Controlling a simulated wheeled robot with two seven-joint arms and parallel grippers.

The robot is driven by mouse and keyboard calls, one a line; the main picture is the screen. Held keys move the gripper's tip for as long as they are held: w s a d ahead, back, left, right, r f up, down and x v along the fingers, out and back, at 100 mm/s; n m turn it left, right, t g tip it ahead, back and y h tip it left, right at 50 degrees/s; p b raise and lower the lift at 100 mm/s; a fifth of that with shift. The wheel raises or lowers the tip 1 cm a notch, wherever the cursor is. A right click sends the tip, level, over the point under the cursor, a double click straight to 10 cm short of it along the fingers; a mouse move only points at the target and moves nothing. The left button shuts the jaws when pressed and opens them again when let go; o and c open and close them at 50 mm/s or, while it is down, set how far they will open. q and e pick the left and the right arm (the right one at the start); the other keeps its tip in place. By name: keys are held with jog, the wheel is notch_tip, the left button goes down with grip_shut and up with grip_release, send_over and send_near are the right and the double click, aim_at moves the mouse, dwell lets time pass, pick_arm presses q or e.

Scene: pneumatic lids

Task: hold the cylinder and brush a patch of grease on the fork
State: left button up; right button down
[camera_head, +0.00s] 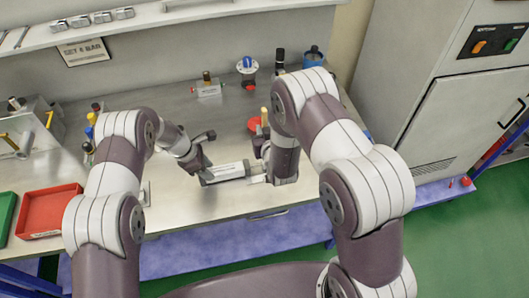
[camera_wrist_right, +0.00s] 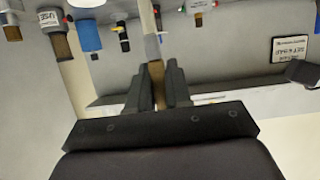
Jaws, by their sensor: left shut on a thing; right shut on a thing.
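The cylinder (camera_head: 226,172), pale-bodied with grey ends, lies roughly level above the bench. My left gripper (camera_head: 203,166) is shut on it near its left end. A short light rod (camera_head: 257,179) sticks out of its right end; the fork is hidden or too small to make out beside my right arm. My right gripper (camera_head: 263,143) is shut on a slim tan-handled tool, seemingly the brush; in the right wrist view the brush (camera_wrist_right: 157,82) stands between the fingers with a grey part beyond them. Its bristles and any grease on the fork cannot be made out.
A red tray (camera_head: 50,212) and a green one (camera_head: 6,212) lie at the left. A small red item (camera_head: 254,124) sits behind my right gripper. A blue container (camera_head: 313,56) and small fittings stand along the back. The bench middle is mostly clear.

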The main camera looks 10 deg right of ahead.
jog(key=shift+d+f, duration=0.1)
jog(key=shift+f, duration=3.15)
jog(key=shift+f, duration=0.7)
jog(key=shift+s, duration=0.15)
